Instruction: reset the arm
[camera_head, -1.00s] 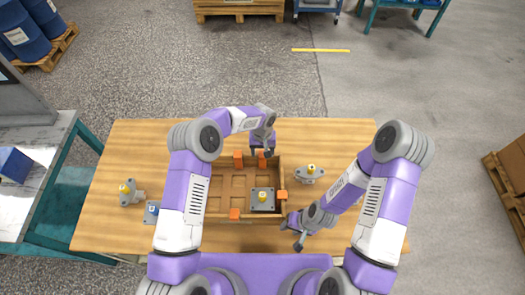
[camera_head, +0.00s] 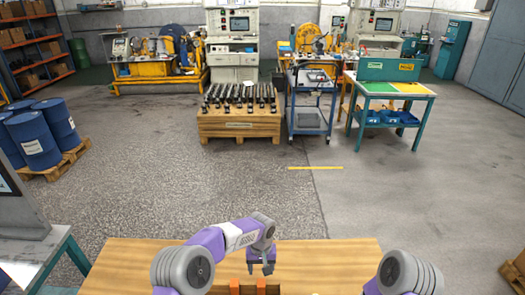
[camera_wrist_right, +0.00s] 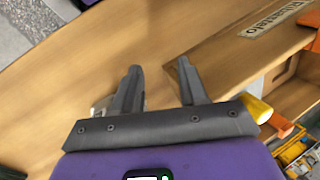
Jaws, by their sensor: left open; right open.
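My left arm comes in from the left over the wooden table (camera_head: 125,262) in the head view. My left gripper (camera_head: 261,270) points down, open, above the table near the orange blocks (camera_head: 247,288). My right arm shows only at its elbow (camera_head: 408,272) at the bottom right of the head view; its gripper is out of that picture. In the right wrist view my right gripper (camera_wrist_right: 160,85) is open with nothing between its fingers, above bare wood. A yellow part (camera_wrist_right: 257,108) shows beside its right finger. Most of the tabletop is cut off in the head view.
A wooden box (camera_wrist_right: 290,95) lies at the right of the right wrist view. Beyond the table, the floor is open up to a pallet with dark parts (camera_head: 240,122), a blue cart (camera_head: 311,105) and a green bench (camera_head: 392,97). Blue barrels (camera_head: 33,140) stand at left.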

